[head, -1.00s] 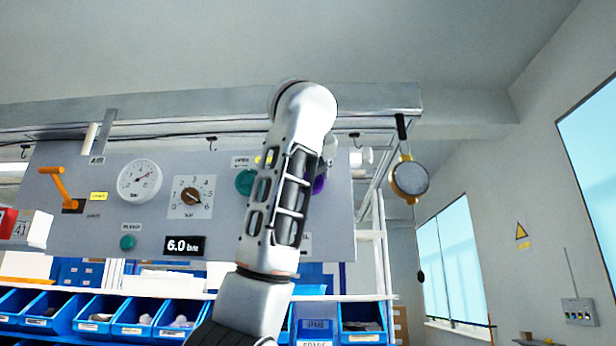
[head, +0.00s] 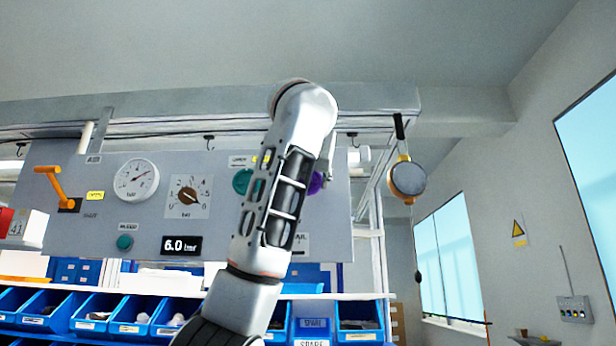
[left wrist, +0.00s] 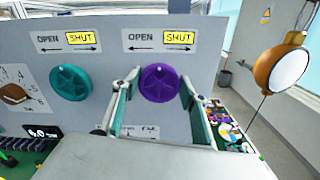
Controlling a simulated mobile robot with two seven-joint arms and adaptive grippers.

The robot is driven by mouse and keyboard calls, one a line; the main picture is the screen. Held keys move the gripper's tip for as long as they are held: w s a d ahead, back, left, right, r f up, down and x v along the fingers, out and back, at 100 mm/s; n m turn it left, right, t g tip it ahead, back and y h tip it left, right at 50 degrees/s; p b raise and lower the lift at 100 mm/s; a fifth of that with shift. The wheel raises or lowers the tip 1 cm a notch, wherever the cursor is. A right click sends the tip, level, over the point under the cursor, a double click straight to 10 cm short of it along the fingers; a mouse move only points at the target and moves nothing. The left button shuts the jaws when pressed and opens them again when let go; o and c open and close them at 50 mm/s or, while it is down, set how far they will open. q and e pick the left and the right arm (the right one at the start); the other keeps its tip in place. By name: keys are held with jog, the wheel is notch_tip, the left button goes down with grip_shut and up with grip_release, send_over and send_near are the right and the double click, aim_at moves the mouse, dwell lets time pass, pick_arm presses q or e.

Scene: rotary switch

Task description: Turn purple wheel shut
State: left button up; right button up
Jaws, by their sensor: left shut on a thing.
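The purple wheel (left wrist: 160,84) is on the grey panel in the left wrist view, under a label with OPEN and a yellow SHUT tag (left wrist: 178,37). An arrow under each word points left under OPEN and right under SHUT. My left gripper (left wrist: 158,92) has one finger on each side of the wheel and is shut on its rim. In the head view my left arm covers most of the purple wheel (head: 316,183), and only its right edge shows. My right gripper is in neither view.
A teal wheel (left wrist: 69,82) sits close to the left of the purple one. The panel also holds a round gauge (head: 136,180), a selector dial (head: 188,197), an orange lever (head: 55,186) and a 6.0 display (head: 181,245). A yellow-rimmed round device (head: 407,178) hangs at the right.

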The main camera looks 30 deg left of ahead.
pick_arm(q)
jog(key=shift+w+f, duration=0.1)
dwell(0.3)
jog(key=o, duration=1.1)
jog(key=shift+v, duration=6.1)
jog(key=shift+w, duration=0.1)
